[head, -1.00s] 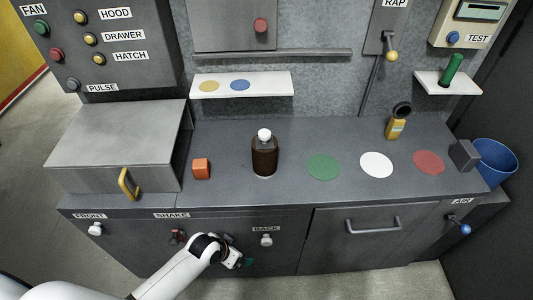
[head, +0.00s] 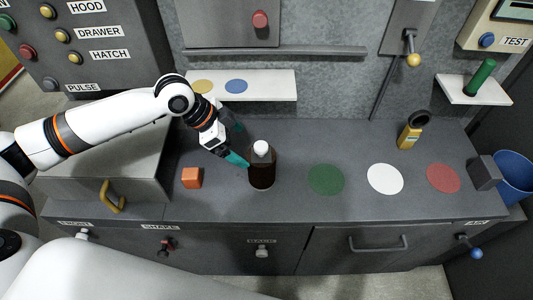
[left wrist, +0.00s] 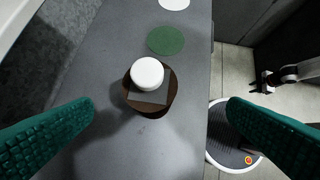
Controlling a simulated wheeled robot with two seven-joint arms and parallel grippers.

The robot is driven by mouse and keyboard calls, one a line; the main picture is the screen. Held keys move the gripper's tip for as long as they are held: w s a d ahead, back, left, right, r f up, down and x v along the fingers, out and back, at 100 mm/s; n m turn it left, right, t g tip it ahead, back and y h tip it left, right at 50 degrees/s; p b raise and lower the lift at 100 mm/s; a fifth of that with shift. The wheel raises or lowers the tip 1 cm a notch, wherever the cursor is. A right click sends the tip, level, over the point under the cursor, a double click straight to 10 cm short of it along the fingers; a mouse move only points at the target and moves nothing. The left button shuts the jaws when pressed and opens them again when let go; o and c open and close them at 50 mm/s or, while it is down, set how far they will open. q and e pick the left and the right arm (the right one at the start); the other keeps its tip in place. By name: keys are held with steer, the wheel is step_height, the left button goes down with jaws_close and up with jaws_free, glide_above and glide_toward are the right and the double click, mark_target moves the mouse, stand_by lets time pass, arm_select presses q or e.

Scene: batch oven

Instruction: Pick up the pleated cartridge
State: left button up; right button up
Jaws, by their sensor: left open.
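I cannot make out a pleated surface on anything in view, so I cannot tell which thing is the cartridge. My left gripper (head: 242,146) is open above the counter, close to a brown bottle with a white cap (head: 262,168). In the left wrist view the bottle (left wrist: 150,88) stands upright beyond and between the two spread teal fingers, with nothing held. A small green cylinder (head: 481,75) stands on the right wall shelf (head: 458,90). What looks like my right gripper (left wrist: 262,82) shows small at the right of the left wrist view; its jaws are unclear.
An orange cube (head: 192,178) lies left of the bottle, beside a grey box with a yellow handle (head: 112,196). Green (head: 326,179), white (head: 385,178) and red (head: 443,178) discs lie to its right. A yellow device (head: 410,135), grey block (head: 484,173) and blue bin (head: 515,175) are farther right.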

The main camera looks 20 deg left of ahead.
mark_target(261, 155)
arm_select(q)
steer(key=p+x, duration=0.1)
steer(key=x, duration=0.1)
steer(key=p+x, duration=0.1)
steer(key=x, duration=0.2)
steer(key=shift+w+a, duration=0.1)
steer(key=shift+w, duration=0.25)
steer(key=shift+w+d+f, duration=0.2)
steer(key=shift+w+f, duration=0.05)
steer(key=shift+f, duration=0.15)
steer(key=p+x, duration=0.2)
steer(key=x, duration=0.2)
steer(key=shift+w+d+f, duration=0.1)
steer(key=shift+w, duration=0.15)
steer(key=shift+w+f, duration=0.1)
steer(key=shift+f, duration=0.15)
steer(key=c, duration=0.8)
steer(key=shift+r, duration=0.1)
steer(key=c, duration=0.9)
arm_select(e)
steer(key=r, duration=0.4)
steer(key=shift+s, duration=0.3)
